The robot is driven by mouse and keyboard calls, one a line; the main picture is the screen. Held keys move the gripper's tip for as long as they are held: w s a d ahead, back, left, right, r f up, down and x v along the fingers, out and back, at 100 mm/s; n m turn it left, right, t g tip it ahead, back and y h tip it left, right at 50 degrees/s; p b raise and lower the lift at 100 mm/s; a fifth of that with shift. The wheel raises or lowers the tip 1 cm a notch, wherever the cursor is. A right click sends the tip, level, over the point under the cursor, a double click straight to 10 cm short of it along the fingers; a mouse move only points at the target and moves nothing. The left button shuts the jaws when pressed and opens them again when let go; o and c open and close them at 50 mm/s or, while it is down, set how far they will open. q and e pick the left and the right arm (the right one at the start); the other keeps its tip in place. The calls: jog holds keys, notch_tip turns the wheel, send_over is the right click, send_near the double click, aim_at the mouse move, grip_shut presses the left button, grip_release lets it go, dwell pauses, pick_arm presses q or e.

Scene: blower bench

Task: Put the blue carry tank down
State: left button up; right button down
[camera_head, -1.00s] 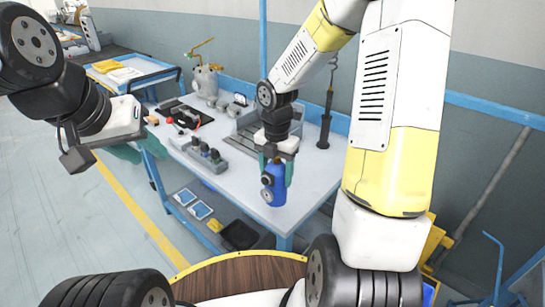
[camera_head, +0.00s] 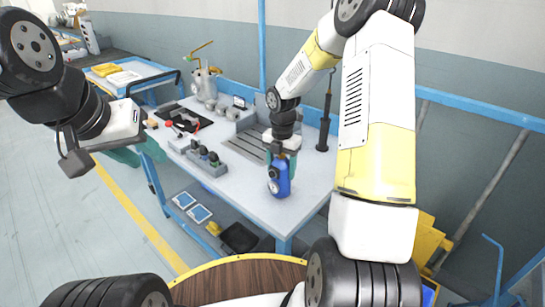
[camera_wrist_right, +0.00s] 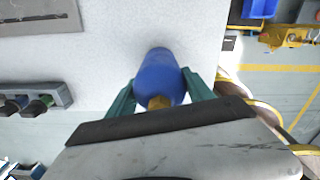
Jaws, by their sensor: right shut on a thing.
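The blue carry tank (camera_head: 279,180) is upright at the near right part of the bench top (camera_head: 235,190), with a round gauge on its side. My right gripper (camera_head: 284,160) is shut on it from above and behind. In the right wrist view the tank (camera_wrist_right: 158,75) sits between the two green fingers of the right gripper (camera_wrist_right: 160,92), its brass top towards the palm. Whether its base touches the bench cannot be told for certain. My left gripper (camera_head: 120,153) is at the left, away from the tank, with its green fingers partly hidden.
A rack with several dark knobbed pieces (camera_head: 205,160) stands left of the tank. A grey tray (camera_head: 245,145) lies behind it and a black pump-like stand (camera_head: 324,130) is behind right. The bench's near edge is close to the tank; bare top surrounds it.

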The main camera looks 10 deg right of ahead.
jog(key=shift+f, duration=0.1)
jog(key=shift+c, duration=2)
grip_release()
